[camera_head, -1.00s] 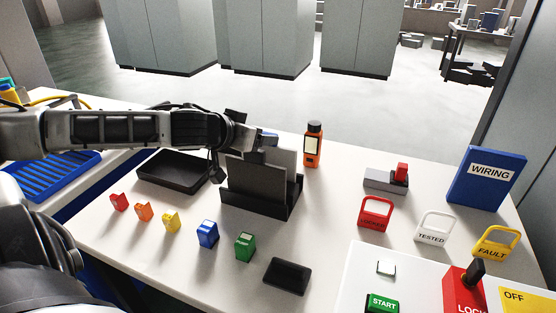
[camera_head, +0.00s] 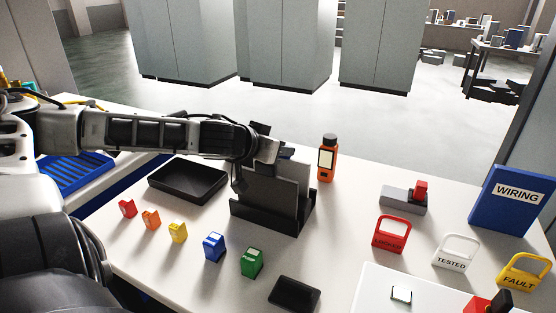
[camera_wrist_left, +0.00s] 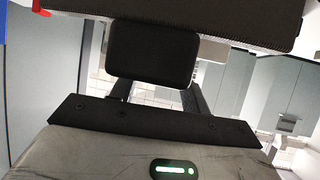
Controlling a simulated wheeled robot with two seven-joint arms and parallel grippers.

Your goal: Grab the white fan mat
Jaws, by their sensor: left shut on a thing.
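A black rack (camera_head: 258,218) stands on the white table and holds upright panels. A dark grey panel (camera_head: 268,195) is at its front. A pale panel, which I take for the white fan mat (camera_head: 303,168), stands behind it, mostly hidden. My left gripper (camera_head: 272,152) reaches in from the left and is shut at the pale panel's top edge. The grip itself is largely hidden. My right gripper is not in view.
A black tray (camera_head: 188,166) lies left of the rack and an orange bottle (camera_head: 327,160) stands close on its right. Several small coloured blocks stand in front, with a black box (camera_head: 294,294). Tags and a blue WIRING binder (camera_head: 510,200) are at right.

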